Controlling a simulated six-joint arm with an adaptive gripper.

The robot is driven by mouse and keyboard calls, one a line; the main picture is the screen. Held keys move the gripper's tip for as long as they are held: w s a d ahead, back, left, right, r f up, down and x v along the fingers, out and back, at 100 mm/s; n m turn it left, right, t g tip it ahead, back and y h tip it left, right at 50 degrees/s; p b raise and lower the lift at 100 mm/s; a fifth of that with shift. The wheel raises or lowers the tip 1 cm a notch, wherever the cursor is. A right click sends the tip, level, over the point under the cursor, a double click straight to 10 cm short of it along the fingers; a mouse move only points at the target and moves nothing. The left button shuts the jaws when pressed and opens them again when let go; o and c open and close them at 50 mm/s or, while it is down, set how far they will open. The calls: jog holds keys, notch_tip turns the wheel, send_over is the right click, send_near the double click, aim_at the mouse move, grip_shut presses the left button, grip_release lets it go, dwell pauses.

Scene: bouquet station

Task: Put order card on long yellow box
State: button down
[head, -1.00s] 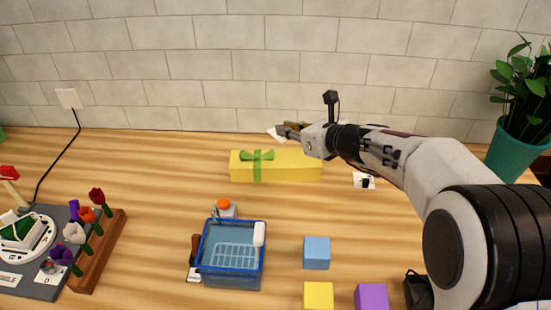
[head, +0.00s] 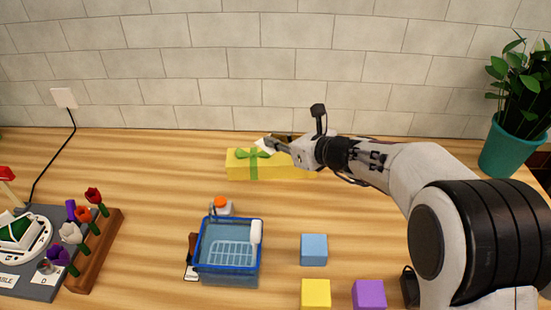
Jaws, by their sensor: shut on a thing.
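The long yellow box (head: 238,165) with a green ribbon and bow (head: 253,155) lies on the wooden table near the back wall. My gripper (head: 272,144) is over the box, just right of the bow, pointing left. It is shut on a small white card (head: 264,145), which I take to be the order card; only a bit of it shows at the fingertips. I cannot tell whether the card touches the box. My arm covers the right end of the box.
A blue basket (head: 260,268) stands in front of the box, with an orange-capped bottle (head: 221,205) behind it. Blue (head: 314,249), yellow (head: 316,293) and purple (head: 369,294) cubes are to its right. A rack of flowers (head: 98,255) is left; a potted plant (head: 508,145) is right.

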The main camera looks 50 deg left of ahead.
jog(key=shift+f, duration=1.45)
jog(key=shift+f, duration=0.1)
jog(key=shift+f, duration=1.8)
jog(key=shift+f, duration=0.15)
jog(key=c, duration=2.1)
grip_release()
jog(key=shift+r, duration=0.2)
jog(key=shift+v, duration=6)
